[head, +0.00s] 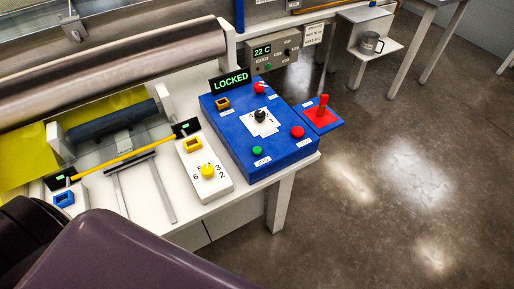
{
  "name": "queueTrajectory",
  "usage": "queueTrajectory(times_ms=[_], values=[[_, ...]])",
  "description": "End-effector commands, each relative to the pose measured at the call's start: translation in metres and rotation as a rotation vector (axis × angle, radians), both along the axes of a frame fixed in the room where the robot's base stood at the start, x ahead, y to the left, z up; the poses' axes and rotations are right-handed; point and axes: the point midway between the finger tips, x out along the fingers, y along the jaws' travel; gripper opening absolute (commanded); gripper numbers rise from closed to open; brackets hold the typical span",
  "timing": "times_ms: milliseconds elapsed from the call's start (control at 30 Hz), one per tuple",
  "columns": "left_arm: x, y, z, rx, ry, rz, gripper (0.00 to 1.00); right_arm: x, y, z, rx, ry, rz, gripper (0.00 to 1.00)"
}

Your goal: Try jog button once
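A blue control box (240,143) sits at the right end of the white bench. A green button (257,151) is on its near edge and a red button (298,132) on its right side. Their small labels are too blurred to read, so I cannot tell for sure which is the jog button. A black dial (260,116) on a white plate is in the middle, and a red-and-white switch (261,86) is at the back. Neither gripper shows; only dark parts of my arm fill the lower left.
A white box with a yellow dial (207,171) stands left of the blue box. A red lever (322,106) stands on a blue plate to its right. A yellow bar (122,157) and large roller (110,70) lie left. A grey panel (270,52) reads 22 C. Open floor lies right.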

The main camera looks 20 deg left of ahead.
Motion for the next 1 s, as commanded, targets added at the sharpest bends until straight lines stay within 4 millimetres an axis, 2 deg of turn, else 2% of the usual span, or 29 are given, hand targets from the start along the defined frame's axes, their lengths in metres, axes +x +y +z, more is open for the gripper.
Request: queueTrajectory(times_ms=[33,200,1000], values=[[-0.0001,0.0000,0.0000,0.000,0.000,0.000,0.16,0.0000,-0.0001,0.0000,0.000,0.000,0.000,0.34],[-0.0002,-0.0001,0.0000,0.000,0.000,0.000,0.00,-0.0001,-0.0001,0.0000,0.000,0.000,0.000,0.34],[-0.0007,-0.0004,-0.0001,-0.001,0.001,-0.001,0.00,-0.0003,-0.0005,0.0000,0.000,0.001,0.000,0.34]])
